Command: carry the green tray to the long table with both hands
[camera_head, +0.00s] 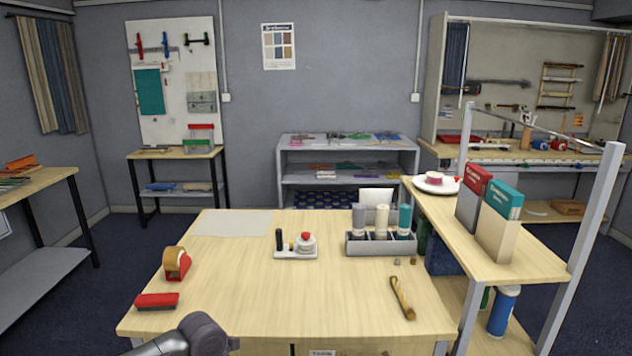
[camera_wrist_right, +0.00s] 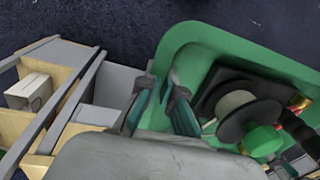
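The green tray (camera_wrist_right: 179,53) shows only in the right wrist view, tilted in the picture and cut off at the right. It holds a dark device with a round grey reel (camera_wrist_right: 240,113), a green knob (camera_wrist_right: 262,140) and small red and brass parts. My right gripper (camera_wrist_right: 163,100) has one finger on each side of the tray's wall and appears closed on it. My left gripper is in neither view. In the head view a wooden worktable (camera_head: 330,291) fills the middle; I cannot tell whether it is the long table.
The worktable carries a tape dispenser (camera_head: 177,263), a red stapler (camera_head: 157,301), a grey bottle caddy (camera_head: 381,247) and a twisted stick (camera_head: 402,297). A raised shelf (camera_head: 532,258) with boxes flanks its right side. Its front middle is clear. Dark floor (camera_head: 247,193) lies beyond.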

